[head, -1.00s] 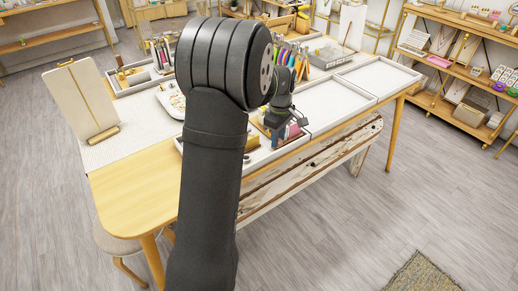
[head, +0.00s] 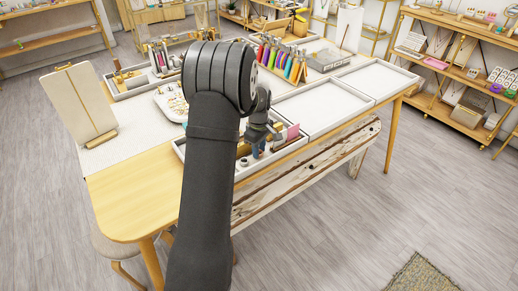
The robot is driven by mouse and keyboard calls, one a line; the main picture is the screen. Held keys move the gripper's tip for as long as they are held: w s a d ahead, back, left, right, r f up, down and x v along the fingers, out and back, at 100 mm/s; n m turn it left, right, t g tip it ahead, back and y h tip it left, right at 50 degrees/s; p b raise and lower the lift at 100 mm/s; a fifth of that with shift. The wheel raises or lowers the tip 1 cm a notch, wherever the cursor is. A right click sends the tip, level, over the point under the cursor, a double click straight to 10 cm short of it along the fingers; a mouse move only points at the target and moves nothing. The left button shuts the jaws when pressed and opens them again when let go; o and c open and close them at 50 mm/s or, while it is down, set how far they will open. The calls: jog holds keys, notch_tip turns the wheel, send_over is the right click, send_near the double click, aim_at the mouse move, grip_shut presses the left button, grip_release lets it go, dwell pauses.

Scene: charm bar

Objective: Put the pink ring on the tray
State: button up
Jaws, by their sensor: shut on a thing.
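My gripper (head: 260,146) is small in the head view, low over the front compartment of the table, partly behind my own arm. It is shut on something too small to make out. Two empty white, shallow trays, a middle one (head: 310,107) and a right one (head: 375,78), lie right of the gripper. I cannot tell which tray is meant.
A row of colourful upright pieces (head: 281,62) stands behind the gripper. A tall cream display board (head: 80,103) stands at the table's left end. The front left wooden tabletop (head: 135,190) is bare. My arm hides part of the table's middle.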

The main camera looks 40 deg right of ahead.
jog(key=shift+f, duration=0.1)
jog(key=shift+f, duration=0.1)
jog(key=o, duration=0.8)
jog(key=shift+o, duration=0.2)
notch_tip(320, 180, up, 12)
jog(key=shift+r, duration=0.2)
